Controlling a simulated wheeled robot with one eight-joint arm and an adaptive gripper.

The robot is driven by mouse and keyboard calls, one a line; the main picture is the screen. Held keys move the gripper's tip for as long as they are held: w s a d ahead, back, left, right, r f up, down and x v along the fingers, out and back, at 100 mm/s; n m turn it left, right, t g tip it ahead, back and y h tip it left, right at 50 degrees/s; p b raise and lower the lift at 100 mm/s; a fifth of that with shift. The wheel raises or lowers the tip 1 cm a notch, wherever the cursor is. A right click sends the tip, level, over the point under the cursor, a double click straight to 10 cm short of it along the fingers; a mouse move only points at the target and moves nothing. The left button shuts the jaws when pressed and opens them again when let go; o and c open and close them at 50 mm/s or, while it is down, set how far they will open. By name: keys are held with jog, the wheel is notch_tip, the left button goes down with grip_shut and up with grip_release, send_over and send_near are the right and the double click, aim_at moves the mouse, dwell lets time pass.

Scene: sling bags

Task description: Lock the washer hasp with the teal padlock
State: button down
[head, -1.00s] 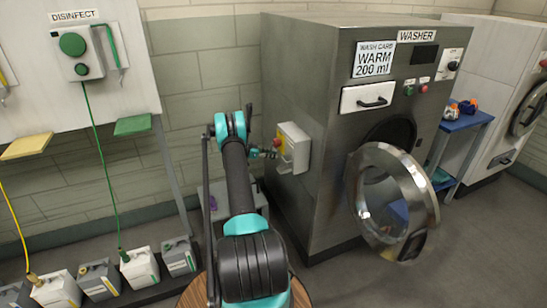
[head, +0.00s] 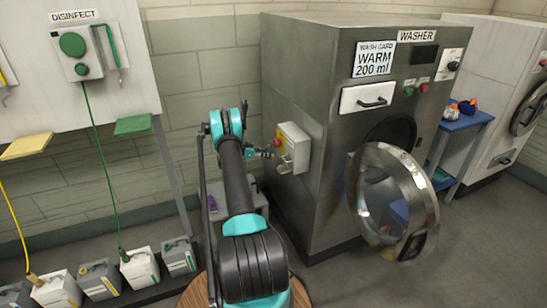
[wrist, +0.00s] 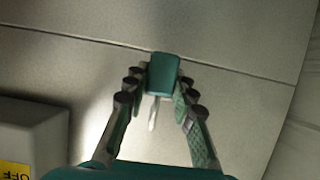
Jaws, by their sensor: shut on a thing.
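The teal padlock (wrist: 163,73) is between the fingertips of my gripper (wrist: 162,85) in the wrist view. The gripper is shut on its body, and a thin pale metal part of the lock (wrist: 153,115) points back toward the palm. In the head view my gripper (head: 267,153) is at the left side of the washer (head: 345,200), beside a pale switch box (head: 296,146) with a red knob. A small pale metal piece (head: 285,166) shows low on that box; I cannot tell whether it is the hasp. The padlock cannot be made out in the head view.
In the wrist view the box (wrist: 35,135) with a yellow OFF label is at lower left, close to the gripper. The washer's round door (head: 432,210) hangs open at the front. A disinfect panel (head: 75,75) and several jugs (head: 140,268) are on the left.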

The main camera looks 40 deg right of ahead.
jog(key=shift+w+a, duration=0.2)
jog(key=shift+a, duration=0.65)
jog(key=shift+w+a, duration=0.2)
jog(key=shift+a, duration=0.7)
jog(key=shift+w+a, duration=0.2)
jog(key=shift+a, duration=0.65)
